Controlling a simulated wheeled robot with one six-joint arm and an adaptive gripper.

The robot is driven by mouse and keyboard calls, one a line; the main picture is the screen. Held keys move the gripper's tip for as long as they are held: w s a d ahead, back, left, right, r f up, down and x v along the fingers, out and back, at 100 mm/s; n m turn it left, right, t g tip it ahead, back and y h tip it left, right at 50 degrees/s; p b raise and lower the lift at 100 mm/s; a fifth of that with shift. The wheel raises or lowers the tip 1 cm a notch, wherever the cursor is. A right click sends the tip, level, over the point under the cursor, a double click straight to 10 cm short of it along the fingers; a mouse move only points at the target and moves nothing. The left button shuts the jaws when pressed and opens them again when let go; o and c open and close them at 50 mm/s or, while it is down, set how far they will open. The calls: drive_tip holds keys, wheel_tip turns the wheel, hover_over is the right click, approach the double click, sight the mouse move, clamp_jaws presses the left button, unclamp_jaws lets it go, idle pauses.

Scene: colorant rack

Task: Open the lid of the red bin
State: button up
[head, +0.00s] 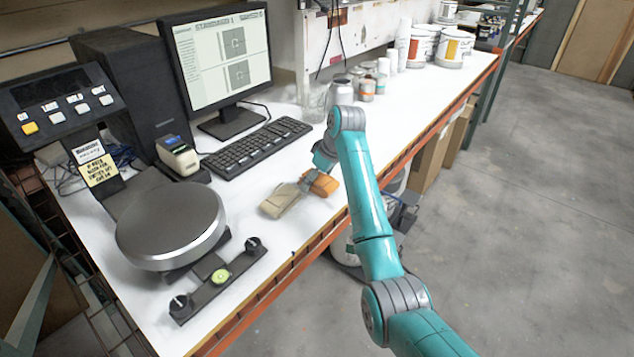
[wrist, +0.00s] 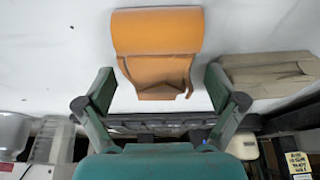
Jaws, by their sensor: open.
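No plainly red bin shows; the closest match is a small orange bin (head: 322,184) on the white bench, beside a beige box. In the wrist view the orange bin (wrist: 157,35) lies ahead of my gripper, with a folded or creased part facing the fingers. My gripper (wrist: 160,82) is open and empty, one finger towards each side of the bin's near end. I cannot tell whether the fingers touch it. In the head view my gripper (head: 312,180) is at the bin, partly hidden by the wrist.
The beige box (head: 280,201) lies close on the bin's left. A keyboard (head: 256,147), a monitor (head: 222,60) and a scale (head: 172,226) stand to the left. Jars (head: 367,88) and paint cans (head: 454,48) stand farther back. The bench's orange front edge runs under my arm.

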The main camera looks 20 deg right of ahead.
drive_tip(key=shift+f, duration=0.3)
idle(0.5)
drive_tip(key=c, duration=1.2)
